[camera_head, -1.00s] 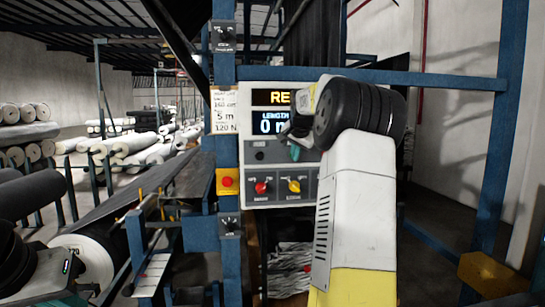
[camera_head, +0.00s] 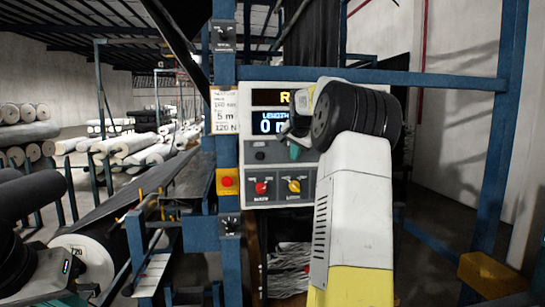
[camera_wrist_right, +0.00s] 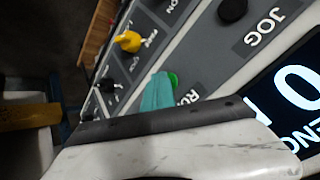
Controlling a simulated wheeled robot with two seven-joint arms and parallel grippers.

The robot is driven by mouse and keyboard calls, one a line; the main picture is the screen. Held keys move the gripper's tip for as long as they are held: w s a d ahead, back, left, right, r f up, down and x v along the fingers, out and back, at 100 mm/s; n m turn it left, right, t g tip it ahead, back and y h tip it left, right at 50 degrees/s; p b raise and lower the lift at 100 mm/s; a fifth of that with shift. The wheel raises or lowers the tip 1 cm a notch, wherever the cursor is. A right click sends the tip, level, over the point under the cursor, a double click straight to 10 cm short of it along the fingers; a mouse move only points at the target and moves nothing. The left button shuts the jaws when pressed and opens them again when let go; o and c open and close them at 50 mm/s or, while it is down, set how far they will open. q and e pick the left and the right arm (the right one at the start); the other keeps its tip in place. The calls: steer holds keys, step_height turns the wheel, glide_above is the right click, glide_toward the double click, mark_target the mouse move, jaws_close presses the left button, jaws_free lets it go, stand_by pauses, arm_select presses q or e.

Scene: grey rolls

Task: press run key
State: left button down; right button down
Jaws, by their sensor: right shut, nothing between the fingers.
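The run key is a green round button (camera_wrist_right: 173,80) on the grey control panel, beside a label starting "RU" in the right wrist view. The teal fingertips of my right gripper (camera_wrist_right: 157,93) are together and empty, right at the green key and covering part of it. I cannot tell whether they press on it. In the head view my right gripper (camera_head: 294,151) is in front of the panel (camera_head: 250,177), below the display, and the key is hidden there.
A black JOG button (camera_wrist_right: 232,10) sits beside the run key. A red knob (camera_head: 262,188) and a yellow knob (camera_head: 294,186) are lower on the panel. A red button on a yellow box (camera_head: 227,181) is on the blue post. The length display (camera_head: 268,126) reads 0.

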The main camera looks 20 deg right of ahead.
steer(key=shift+s, duration=0.15)
steer(key=shift+s+a, duration=0.2)
steer(key=shift+s, duration=0.45)
steer(key=shift+s+a, duration=0.2)
steer(key=shift+s, duration=0.6)
steer(key=shift+s+a, duration=0.2)
steer(key=shift+s, duration=0.65)
steer(key=shift+s+a, duration=0.2)
steer(key=shift+s, duration=0.6)
